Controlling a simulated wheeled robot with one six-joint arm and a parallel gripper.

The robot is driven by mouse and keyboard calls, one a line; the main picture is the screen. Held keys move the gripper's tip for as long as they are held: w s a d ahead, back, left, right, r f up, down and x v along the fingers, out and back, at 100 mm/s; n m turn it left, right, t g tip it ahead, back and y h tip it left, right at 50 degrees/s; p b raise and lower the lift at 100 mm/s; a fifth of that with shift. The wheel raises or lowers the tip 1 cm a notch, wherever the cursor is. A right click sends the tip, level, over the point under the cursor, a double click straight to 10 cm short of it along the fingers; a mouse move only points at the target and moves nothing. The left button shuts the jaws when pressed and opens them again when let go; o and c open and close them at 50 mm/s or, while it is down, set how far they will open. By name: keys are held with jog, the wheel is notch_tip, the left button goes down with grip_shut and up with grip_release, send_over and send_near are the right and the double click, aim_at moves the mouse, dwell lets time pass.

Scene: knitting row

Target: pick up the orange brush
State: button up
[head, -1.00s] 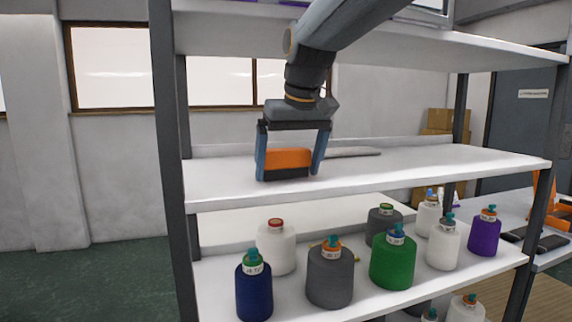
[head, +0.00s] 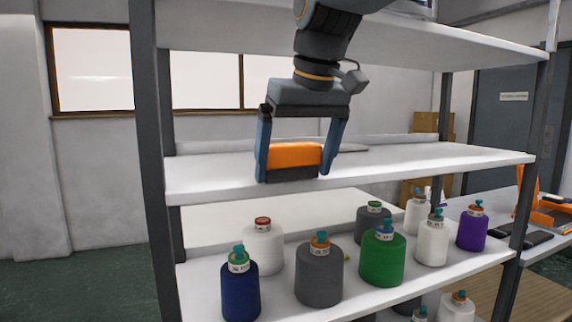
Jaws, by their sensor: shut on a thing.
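The orange brush (head: 296,155) has an orange top and a dark lower part. It is at the middle shelf (head: 430,159), near its front edge. My gripper (head: 292,172) reaches down from above, with one finger at each end of the brush. It is shut on the brush. I cannot tell whether the brush's dark underside touches the shelf or hangs just above it.
The shelf is clear to the right. Cones of yarn, including a green one (head: 383,260) and a navy one (head: 240,290), stand on the shelf below. A dark upright post (head: 150,160) is at the left.

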jog(key=shift+s+d+r, duration=0.1)
jog(key=shift+s+d, duration=0.1)
jog(key=shift+s, duration=0.4)
jog(key=shift+s+d, duration=0.2)
jog(key=shift+s, duration=0.35)
jog(key=shift+s+p, duration=0.2)
jog(key=shift+p, duration=1)
jog(key=s+p, duration=0.1)
jog(key=p, duration=0.2)
jog(key=s+d+p, duration=0.1)
jog(key=s+p, duration=0.1)
jog(key=p, duration=0.2)
jog(key=s+d+p, duration=0.1)
jog(key=p, duration=0.2)
jog(key=shift+s+p, duration=0.35)
jog(key=shift+s, duration=0.05)
